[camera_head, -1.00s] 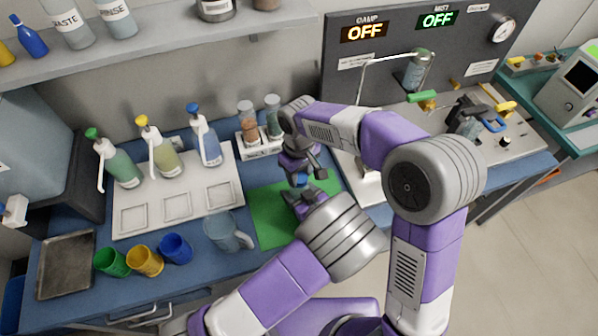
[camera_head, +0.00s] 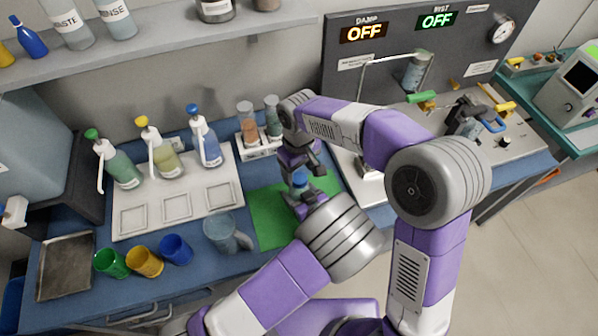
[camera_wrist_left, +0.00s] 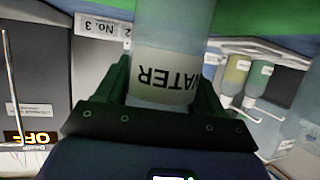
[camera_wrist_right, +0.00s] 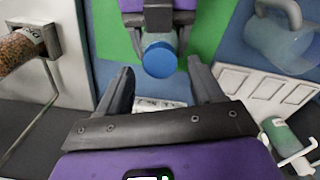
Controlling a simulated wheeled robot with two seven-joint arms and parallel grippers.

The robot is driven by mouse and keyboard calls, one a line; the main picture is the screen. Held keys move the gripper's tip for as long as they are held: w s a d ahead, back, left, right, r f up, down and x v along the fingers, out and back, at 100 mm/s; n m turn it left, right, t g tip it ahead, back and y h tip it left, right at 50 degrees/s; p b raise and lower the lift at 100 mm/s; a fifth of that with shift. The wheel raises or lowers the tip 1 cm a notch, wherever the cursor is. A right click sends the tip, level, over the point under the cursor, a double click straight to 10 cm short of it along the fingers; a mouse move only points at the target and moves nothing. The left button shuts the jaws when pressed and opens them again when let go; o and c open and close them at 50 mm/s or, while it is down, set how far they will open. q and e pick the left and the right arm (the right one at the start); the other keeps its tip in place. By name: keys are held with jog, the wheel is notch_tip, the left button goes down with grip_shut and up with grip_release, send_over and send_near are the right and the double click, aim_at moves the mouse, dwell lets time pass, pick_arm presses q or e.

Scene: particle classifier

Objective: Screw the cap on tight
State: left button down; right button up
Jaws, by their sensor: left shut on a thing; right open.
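The bottle (camera_wrist_left: 168,85) has a white label reading WATER, upside down in the left wrist view. My left gripper (camera_head: 303,205) is shut on it over the green mat (camera_head: 268,218). A blue cap (camera_wrist_right: 160,58) sits on the top of the bottle; it also shows in the head view (camera_head: 299,179). Whether the cap is fully tight cannot be told. My right gripper (camera_wrist_right: 160,82) is open and empty just above the cap, its fingers apart and not touching it. The bottle's lower part is hidden by my left gripper in the head view.
A clear mug (camera_head: 225,234) stands left of the mat. A rack with two filled jars (camera_head: 248,125) is behind it. Several pump bottles stand at the back of a white tray (camera_head: 218,205). The machine with OFF displays (camera_head: 364,33) is at the right.

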jog(key=shift+r, duration=1.4)
jog(key=shift+c, duration=0.3)
jog(key=n, duration=0.5)
jog(key=shift+s+a+r, duration=0.1)
jog(key=shift+s, duration=0.05)
jog(key=n, duration=0.6)
jog(key=shift+r, duration=0.35)
jog(key=n, duration=0.3)
jog(key=r+n, duration=0.1)
jog(key=n, duration=0.5)
jog(key=r+n, duration=0.1)
jog(key=n, duration=0.1)
jog(key=shift+r+n, duration=0.1)
jog(key=shift+n, duration=0.3)
jog(key=shift+d+f, duration=0.2)
jog(key=shift+f, duration=3.8)
